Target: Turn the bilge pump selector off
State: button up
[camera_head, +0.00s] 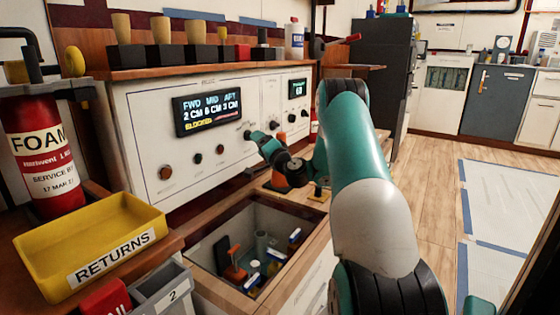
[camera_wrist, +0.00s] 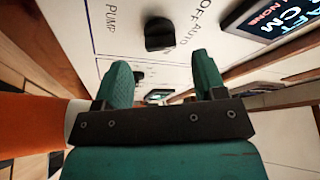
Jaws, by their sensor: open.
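The bilge pump selector is a black knob (camera_wrist: 158,33) on the white panel, with the words PUMP, OFF and AUTO around it in the wrist view. Which word its pointer faces is hard to tell. My gripper (camera_wrist: 160,65) is open, its two teal fingers spread with nothing between them. The knob shows just beyond the gap between the fingertips, and I see no contact. In the head view my gripper (camera_head: 252,138) is close to the panel face, right of and below the lit level display (camera_head: 207,111); it largely hides the knob there.
Other knobs, including a reddish one (camera_head: 165,173), sit on the panel's lower left. Below my arm is an open bin (camera_head: 196,255) with tools. A yellow RETURNS tray (camera_head: 42,262) and a red foam extinguisher (camera_head: 42,150) are at left.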

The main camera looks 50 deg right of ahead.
jog(key=b+v, duration=1.3)
jog(key=b, duration=0.2)
jog(key=shift+b, duration=0.35)
